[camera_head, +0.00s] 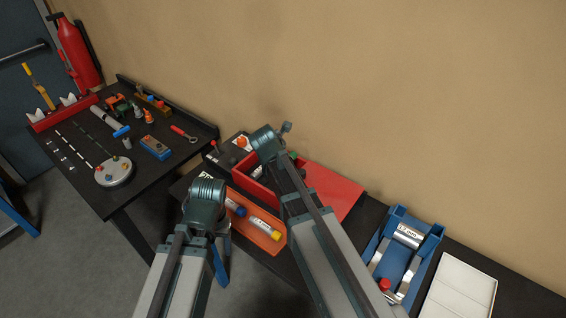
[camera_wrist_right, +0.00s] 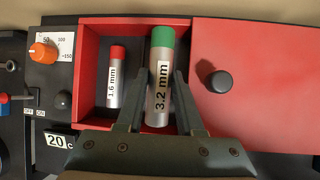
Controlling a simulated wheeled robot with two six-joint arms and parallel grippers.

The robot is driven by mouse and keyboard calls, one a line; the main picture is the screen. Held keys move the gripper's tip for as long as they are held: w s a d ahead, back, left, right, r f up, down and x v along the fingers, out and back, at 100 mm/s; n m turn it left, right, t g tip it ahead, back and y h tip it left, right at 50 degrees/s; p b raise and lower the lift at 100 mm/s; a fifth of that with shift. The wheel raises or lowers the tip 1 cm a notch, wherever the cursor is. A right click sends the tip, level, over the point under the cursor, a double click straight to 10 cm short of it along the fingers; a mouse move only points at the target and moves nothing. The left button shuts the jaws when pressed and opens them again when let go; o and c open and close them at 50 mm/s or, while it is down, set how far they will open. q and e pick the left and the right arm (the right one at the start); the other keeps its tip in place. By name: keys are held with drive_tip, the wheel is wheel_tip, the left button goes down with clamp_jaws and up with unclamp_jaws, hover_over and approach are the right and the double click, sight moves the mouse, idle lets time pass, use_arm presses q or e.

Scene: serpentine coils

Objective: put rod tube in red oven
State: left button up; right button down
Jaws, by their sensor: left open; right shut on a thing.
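The red oven (camera_wrist_right: 97,28) is open, its red lid (camera_wrist_right: 250,75) with a black knob lying to the right. My right gripper (camera_wrist_right: 158,98) is shut on a silver rod tube (camera_wrist_right: 157,108) marked 3.2 mm with a green cap. It holds this tube over or in the oven's opening; the exact depth is unclear. A 1.6 mm tube (camera_wrist_right: 114,85) with a red cap lies inside the oven to the left. In the head view my right arm hides much of the oven (camera_head: 258,190). My left gripper (camera_head: 222,262) is open and empty, low beside the orange tray.
The orange tray (camera_head: 245,218) holds tubes with blue and yellow caps. A blue holder (camera_head: 432,240) with a silver tube and a white tray (camera_head: 460,291) stand to the right. A dark table (camera_head: 178,173) with several tools is at left. The oven's orange dial (camera_wrist_right: 44,51) is left of its opening.

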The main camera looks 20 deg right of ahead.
drive_tip(key=shift+f+b, duration=1.65)
drive_tip(key=shift+f, duration=0.25)
drive_tip(key=shift+f, duration=0.25)
drive_tip(key=shift+f+b, duration=1.15)
drive_tip(key=shift+b, duration=0.25)
drive_tip(key=shift+f+b, duration=0.3)
drive_tip(key=shift+f+b, duration=0.35)
